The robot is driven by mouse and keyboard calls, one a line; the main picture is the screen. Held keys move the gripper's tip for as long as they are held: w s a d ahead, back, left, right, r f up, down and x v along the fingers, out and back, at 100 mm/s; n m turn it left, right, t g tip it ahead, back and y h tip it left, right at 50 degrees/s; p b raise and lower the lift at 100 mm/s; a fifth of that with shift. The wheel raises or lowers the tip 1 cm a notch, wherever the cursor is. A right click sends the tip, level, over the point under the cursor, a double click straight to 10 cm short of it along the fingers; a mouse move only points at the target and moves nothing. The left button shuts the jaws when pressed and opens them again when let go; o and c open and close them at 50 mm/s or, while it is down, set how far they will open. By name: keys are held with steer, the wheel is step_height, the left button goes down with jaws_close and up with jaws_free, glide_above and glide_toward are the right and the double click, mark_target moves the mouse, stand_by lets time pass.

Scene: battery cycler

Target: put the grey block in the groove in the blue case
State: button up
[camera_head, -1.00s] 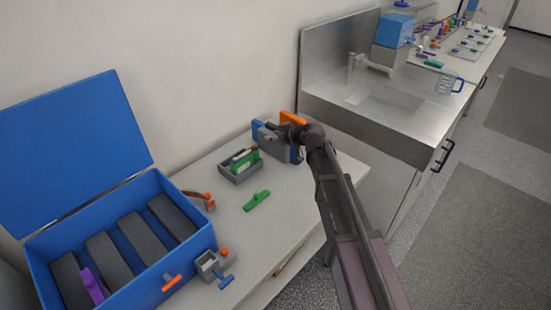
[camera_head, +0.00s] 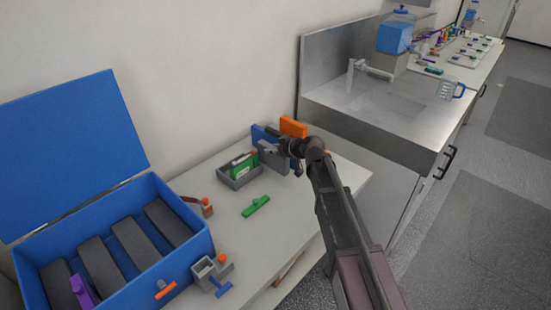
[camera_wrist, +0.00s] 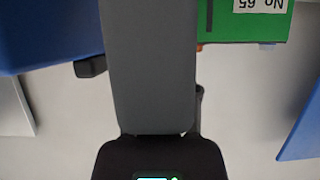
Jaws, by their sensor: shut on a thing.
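The blue case (camera_head: 180,205) stands open at the lower left of the head view, lid raised at the back. Several long dark grey bars lie across its inside with gaps between them, and a purple piece (camera_head: 83,291) sits among them. My gripper (camera_head: 277,147) is shut on the grey block (camera_head: 270,157), at the far end of the table. In the wrist view the grey block (camera_wrist: 150,70) is upright in the middle, reaching down to the dark palm. The jaws are largely hidden; I cannot tell whether the block touches the table.
A grey tray (camera_head: 238,181) with a green pack (camera_head: 243,164) stands just left of the block. An orange block (camera_head: 293,127) and a blue block (camera_head: 259,133) are behind it. A green piece (camera_head: 256,206) and a grey holder (camera_head: 207,271) lie nearer the case. A steel sink (camera_head: 400,105) is at right.

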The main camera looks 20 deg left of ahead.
mark_target(273, 156)
steer(key=shift+f+b, duration=1.6)
steer(key=shift+f, duration=0.2)
steer(key=shift+f, duration=0.15)
steer(key=o, duration=0.8)
steer(key=shift+r, duration=0.25)
steer(key=p+v, duration=0.5)
steer(key=v, duration=0.7)
steer(key=shift+f+p, duration=0.1)
steer(key=shift+p, duration=0.3)
